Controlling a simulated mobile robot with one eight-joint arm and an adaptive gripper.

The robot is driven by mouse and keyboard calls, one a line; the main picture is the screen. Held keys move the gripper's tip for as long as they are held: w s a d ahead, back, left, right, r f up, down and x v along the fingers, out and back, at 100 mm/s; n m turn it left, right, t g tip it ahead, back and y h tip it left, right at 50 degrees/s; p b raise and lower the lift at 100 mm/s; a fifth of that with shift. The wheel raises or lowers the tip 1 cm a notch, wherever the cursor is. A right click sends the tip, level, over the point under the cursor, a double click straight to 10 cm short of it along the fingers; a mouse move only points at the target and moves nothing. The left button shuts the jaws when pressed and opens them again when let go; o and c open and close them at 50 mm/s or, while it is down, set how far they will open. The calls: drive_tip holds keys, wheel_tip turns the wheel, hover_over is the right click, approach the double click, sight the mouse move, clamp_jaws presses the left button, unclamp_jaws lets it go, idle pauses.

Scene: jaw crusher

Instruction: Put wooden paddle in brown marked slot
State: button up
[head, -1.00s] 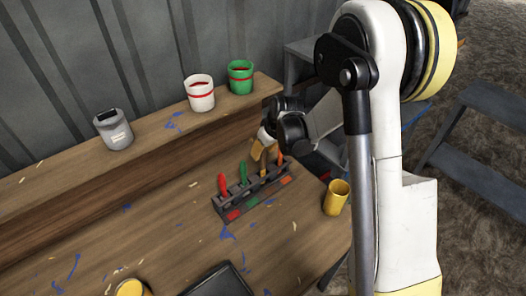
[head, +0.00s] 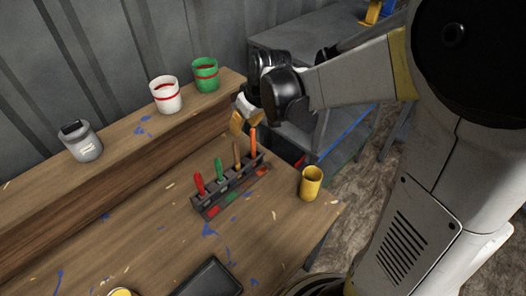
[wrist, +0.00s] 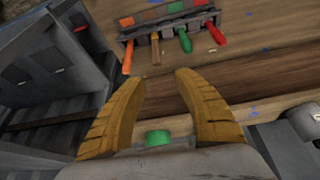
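A dark tool rack (head: 207,206) stands on the wooden table. It holds a red-handled tool (head: 199,183), a green one (head: 218,168), the wooden paddle (head: 236,154) and an orange one (head: 253,142), all upright. The wooden paddle stands in the slot between green and orange; it also shows in the wrist view (wrist: 156,49).
A yellow cup (head: 311,184) stands right of the rack near the table edge. A grey can (head: 82,142), a white pot (head: 166,95) and a green pot (head: 206,75) stand on the raised back shelf. A black tray (head: 208,278) lies at the front.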

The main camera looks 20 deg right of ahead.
drive_tip(key=s+r+m+t, duration=0.1)
drive_tip(key=s+r, duration=0.2)
drive_tip(key=s, duration=0.7)
drive_tip(key=s+a+r+m+t+h, duration=0.1)
drive_tip(key=s+r+m, duration=0.1)
drive_tip(key=s, duration=0.8)
drive_tip(key=shift+r+m+t, duration=0.3)
drive_tip(key=shift+r, duration=0.4)
drive_tip(key=shift+a, duration=0.1)
